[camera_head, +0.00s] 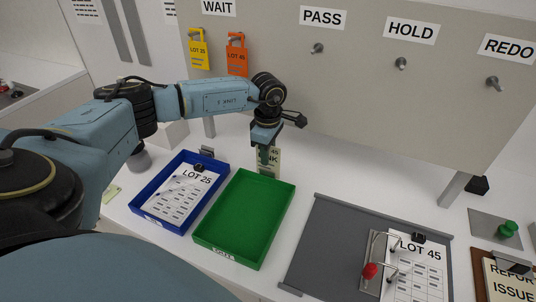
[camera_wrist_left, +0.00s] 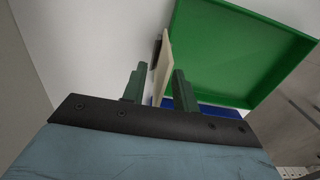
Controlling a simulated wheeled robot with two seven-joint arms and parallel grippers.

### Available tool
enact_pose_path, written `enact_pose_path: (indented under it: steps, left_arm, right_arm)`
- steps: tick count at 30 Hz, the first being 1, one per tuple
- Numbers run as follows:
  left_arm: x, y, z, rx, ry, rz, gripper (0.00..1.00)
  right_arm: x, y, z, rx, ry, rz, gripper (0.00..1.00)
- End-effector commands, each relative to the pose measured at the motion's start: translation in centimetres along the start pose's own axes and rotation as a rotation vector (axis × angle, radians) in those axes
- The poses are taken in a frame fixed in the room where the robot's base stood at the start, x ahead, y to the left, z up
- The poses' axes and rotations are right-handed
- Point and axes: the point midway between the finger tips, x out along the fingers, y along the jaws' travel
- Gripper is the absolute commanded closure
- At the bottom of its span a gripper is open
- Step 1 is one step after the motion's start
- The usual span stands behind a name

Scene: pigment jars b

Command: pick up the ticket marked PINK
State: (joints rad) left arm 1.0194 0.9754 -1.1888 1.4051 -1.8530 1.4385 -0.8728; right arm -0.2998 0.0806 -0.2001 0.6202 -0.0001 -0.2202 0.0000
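A pale cream ticket (camera_head: 276,158) stands upright just behind the green tray. Its print is partly hidden by my gripper; "45" and the letters "NK" show. My left gripper (camera_head: 268,155) points down at the ticket from above. In the left wrist view, the ticket (camera_wrist_left: 163,70) shows nearly edge-on between the two green fingers (camera_wrist_left: 160,88). The fingers are apart, with a gap visible at least on the left side, so the gripper is open around the ticket. A small dark piece shows beside the ticket there. My right gripper is not in view.
The green tray (camera_head: 204,235) is empty. Left of it, a blue tray (camera_head: 150,216) holds a LOT 25 sheet. A grey board (camera_head: 320,250) with a LOT 45 sheet lies right. A panel (camera_head: 350,80) behind has several pegs; yellow and orange tags hang under WAIT.

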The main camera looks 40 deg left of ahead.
Motion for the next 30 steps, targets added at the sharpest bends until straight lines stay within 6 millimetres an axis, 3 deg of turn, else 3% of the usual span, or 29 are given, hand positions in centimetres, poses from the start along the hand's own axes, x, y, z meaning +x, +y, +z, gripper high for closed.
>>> enact_pose_path:
  steps: [9,16,26,30]
  left_arm:
    - [0.8,0.0,0.0,0.001,-0.001,0.000,0.71]
    - [0.8,0.0,0.0,0.001,-0.001,0.000,1.00]
    - [0.7,0.0,0.0,0.000,-0.001,0.000,1.00]
    - [-0.2,0.1,0.0,0.000,-0.002,0.003,1.00]
  right_arm:
    - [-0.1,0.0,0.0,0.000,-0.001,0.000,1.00]
    - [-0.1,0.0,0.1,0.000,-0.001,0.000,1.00]
    - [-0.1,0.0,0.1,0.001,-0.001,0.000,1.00]
    - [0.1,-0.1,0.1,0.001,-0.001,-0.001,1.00]
